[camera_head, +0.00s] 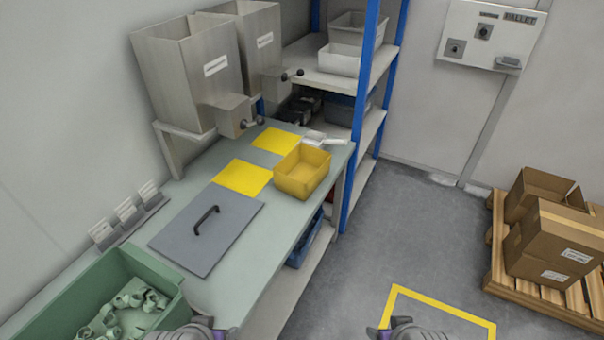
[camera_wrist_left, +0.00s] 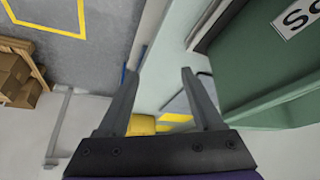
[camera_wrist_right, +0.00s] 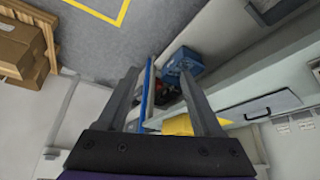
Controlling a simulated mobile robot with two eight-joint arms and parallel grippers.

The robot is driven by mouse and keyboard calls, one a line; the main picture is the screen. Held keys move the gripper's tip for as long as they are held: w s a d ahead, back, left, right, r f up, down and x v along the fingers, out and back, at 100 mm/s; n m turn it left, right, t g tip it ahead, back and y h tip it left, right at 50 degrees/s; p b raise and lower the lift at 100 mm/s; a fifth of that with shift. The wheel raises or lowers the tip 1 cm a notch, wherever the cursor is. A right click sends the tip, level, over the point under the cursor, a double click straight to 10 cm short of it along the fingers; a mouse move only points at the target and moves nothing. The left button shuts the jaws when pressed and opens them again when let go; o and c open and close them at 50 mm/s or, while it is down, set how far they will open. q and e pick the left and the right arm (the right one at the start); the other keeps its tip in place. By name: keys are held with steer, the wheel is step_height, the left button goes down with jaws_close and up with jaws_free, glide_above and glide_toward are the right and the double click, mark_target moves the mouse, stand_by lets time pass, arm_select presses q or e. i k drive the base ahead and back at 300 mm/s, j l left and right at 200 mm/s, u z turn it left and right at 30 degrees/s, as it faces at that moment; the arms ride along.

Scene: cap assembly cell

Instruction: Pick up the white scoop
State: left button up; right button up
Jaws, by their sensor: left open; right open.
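The white scoop (camera_head: 318,138) lies on the far end of the green-grey bench (camera_head: 205,290), just behind the yellow bin (camera_head: 303,172). Its handle points right toward the bench edge. My left gripper (camera_wrist_left: 163,72) is open and empty. In the head view only a bit of it shows at the bottom edge, near the green crate and far from the scoop. My right gripper (camera_wrist_right: 158,72) is open and empty. It shows in part at the bottom edge of the head view, right of the bench. I cannot make out the scoop in either wrist view.
A grey lid with a black handle (camera_head: 180,240) and yellow mats (camera_head: 243,177) lie on the bench. Metal hoppers (camera_head: 180,80) overhang its far left. A blue shelf post (camera_head: 362,110) stands close by the scoop. The green crate (camera_head: 70,300) is at front left.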

mark_target(312, 138)
steer(key=i+l+u, duration=0.1)
steer(key=u, duration=0.35)
steer(key=i+l+u, duration=0.15)
steer(key=u, duration=0.3)
steer(key=i+l+u, duration=0.15)
steer(key=l, duration=0.2)
steer(key=i+l+u, duration=0.1)
steer(key=l, duration=0.25)
steer(key=i+l+u, duration=0.15)
steer(key=l, duration=0.2)
steer(key=i+l, duration=0.15)
steer(key=l, duration=0.15)
steer(key=i+l, duration=0.1)
steer(key=l, duration=0.25)
steer(key=i+l, duration=0.15)
steer(key=l, duration=0.15)
